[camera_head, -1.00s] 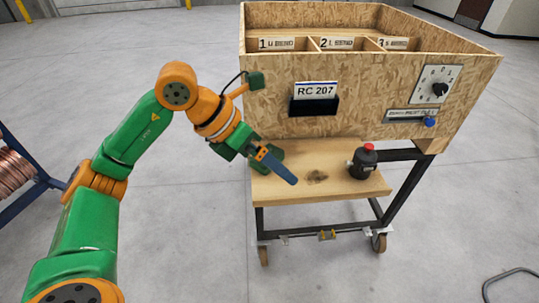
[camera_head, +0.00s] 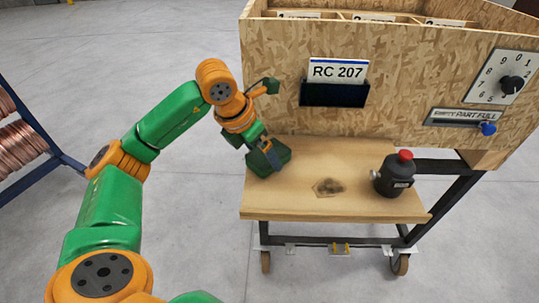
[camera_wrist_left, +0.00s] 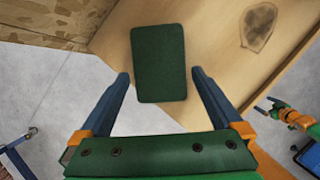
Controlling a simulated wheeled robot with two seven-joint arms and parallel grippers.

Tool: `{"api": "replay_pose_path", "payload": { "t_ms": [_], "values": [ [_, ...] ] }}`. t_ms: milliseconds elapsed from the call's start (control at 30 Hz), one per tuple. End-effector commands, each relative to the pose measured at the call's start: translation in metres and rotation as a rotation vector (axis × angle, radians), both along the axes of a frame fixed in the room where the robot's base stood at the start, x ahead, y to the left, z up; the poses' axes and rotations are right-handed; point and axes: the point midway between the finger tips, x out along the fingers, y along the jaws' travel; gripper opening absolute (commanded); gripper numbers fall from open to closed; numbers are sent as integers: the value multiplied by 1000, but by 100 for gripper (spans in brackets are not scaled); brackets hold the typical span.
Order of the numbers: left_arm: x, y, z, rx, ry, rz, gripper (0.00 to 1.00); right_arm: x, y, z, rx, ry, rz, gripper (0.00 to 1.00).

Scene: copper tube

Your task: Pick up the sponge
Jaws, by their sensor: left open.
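The sponge is a dark green rounded block (camera_wrist_left: 159,62) lying flat on the wooden shelf near its left edge. In the head view the sponge (camera_head: 283,156) is partly hidden by my left gripper (camera_head: 268,158). My left gripper is open and empty above the shelf. In the left wrist view its two blue fingers (camera_wrist_left: 162,86) point toward the sponge, one on each side of its near end in the picture. I cannot tell how much height separates them. My right gripper (camera_wrist_left: 267,106) shows small at the right of the left wrist view, away from the sponge.
The wooden shelf (camera_head: 330,205) has a dark stain (camera_head: 329,187) in its middle. A black bottle-like object with a red top (camera_head: 395,175) stands at its right. The particleboard box (camera_head: 420,70) rises behind the shelf. A rack with copper coils (camera_head: 22,145) stands at the left.

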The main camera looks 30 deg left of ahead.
Motion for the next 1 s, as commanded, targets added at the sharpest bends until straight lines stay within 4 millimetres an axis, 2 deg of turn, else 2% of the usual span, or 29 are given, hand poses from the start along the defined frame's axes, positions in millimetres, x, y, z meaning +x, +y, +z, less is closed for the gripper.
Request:
{"api": "replay_pose_path", "payload": {
  "t_ms": [100,267,367,533,567,600,867,1000],
  "values": [
    [3,-1,-10,1,1,-1,100,0,0,1,0,0,0,100],
    [4,-1,-10,1,-1,-2,100,1,0,0,0,-1,0,100],
    [4,-1,-10,1,-1,-2,78,1,0,0,0,-1,0,100],
    [4,-1,-10,0,-1,-1,32,1,0,0,-1,-2,0,100],
    [4,-1,-10,0,-1,-1,29,1,0,0,-1,-2,0,100],
    [4,-1,-10,0,-1,-1,20,1,0,0,0,-3,0,100],
    [4,-1,-4,0,-3,-1,20,2,0,-1,0,-3,0,100],
    [5,-2,21,-2,-9,-1,20,2,-1,-4,-1,-4,0,100]
  ]
}}
